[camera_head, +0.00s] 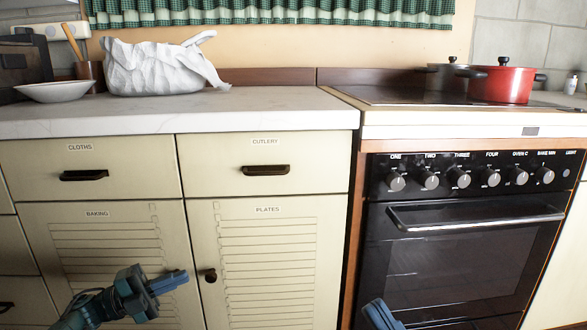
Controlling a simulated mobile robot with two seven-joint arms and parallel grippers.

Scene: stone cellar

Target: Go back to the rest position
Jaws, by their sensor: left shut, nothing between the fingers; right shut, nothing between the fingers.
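My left gripper (172,282) is at the lower left, in front of the cupboard door labelled BAKING (105,245). Its blue fingers are together and empty, pointing right toward the door labelled PLATES (268,262). My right gripper (376,312) shows only in part at the bottom edge, in front of the lower left of the oven (460,260). Its fingers are together with nothing held. The rest of the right arm is mostly out of the picture.
Drawers labelled CLOTHS (83,172) and CUTLERY (265,168) are shut. The countertop (270,110) holds a white bag (150,68) and a bowl (54,91). A red pot (503,84) and a grey pot (445,78) stand on the hob. The oven handle (475,224) sticks out.

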